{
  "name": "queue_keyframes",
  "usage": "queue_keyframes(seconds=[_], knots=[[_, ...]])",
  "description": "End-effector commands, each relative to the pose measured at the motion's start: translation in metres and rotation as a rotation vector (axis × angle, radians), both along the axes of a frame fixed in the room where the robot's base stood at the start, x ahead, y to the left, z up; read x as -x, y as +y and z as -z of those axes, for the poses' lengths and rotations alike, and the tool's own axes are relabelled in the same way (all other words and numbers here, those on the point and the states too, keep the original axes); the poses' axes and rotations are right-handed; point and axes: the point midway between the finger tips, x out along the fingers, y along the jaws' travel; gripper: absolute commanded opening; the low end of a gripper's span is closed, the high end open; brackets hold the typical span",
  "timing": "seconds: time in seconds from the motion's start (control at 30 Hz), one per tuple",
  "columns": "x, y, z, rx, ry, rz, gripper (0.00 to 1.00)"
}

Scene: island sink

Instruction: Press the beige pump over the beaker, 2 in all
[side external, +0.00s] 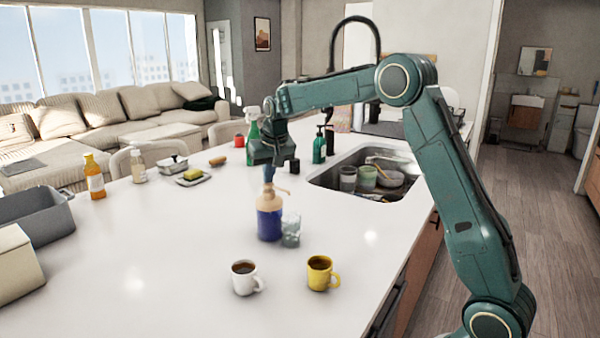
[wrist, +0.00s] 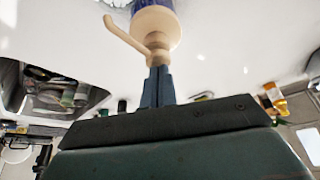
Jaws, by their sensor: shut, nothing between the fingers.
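The beige pump (side external: 270,199) tops a dark blue bottle (side external: 270,224) standing upright on the white counter. Its spout points right, toward and above the clear glass beaker (side external: 291,232), which stands close beside the bottle. My gripper (side external: 269,181) points down right above the pump head, its fingers shut and empty. The beaker's contents are too small to make out.
A white mug (side external: 245,278) and a yellow mug (side external: 320,273) stand in front of the bottle. The sink (side external: 330,178) with dishes lies to the right. A green spray bottle (side external: 253,131) and dark green pump bottles (side external: 319,146) stand behind.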

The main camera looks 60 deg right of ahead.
Motion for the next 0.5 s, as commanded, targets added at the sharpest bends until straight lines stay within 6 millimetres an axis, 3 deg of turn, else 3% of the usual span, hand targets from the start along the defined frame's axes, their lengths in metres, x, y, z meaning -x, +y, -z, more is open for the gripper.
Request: queue_keyframes(seconds=[0.5], knots=[[0.000, 0.000, -0.014, -0.001, 0.005, -0.001, 0.00]])
